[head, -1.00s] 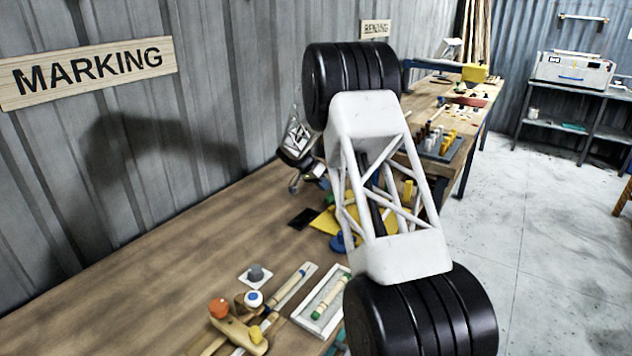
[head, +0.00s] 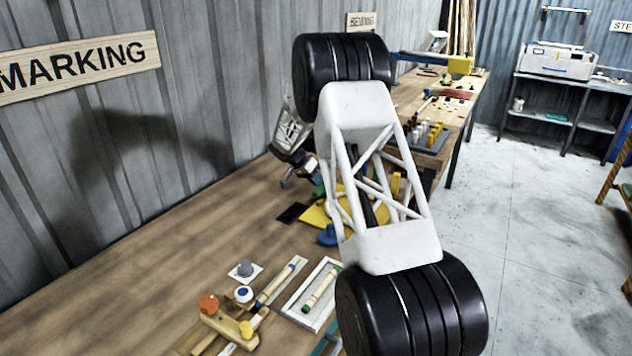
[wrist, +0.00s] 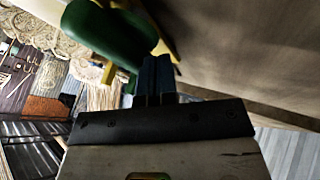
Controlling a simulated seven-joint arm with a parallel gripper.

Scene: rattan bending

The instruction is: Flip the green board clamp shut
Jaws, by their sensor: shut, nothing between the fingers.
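The green clamp part (wrist: 112,32) is large and rounded in the wrist view, just past my fingertips and up to the left. In the head view, a small green piece (head: 318,191) shows above the yellow board (head: 313,216), partly hidden by my arm. My gripper (wrist: 155,75) is shut and empty, its dark fingers close to the green part. I cannot tell whether they touch. A yellow piece (wrist: 166,45) lies just beyond the fingertips. The clamp's angle is not clear from these views.
A blue knob (head: 328,236) stands by the yellow board. A dark flat piece (head: 292,213) lies left of it. A white-framed tray (head: 311,293) and a wooden jig with an orange knob (head: 208,304) are nearer. The wooden bench (head: 130,275) is clear at left.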

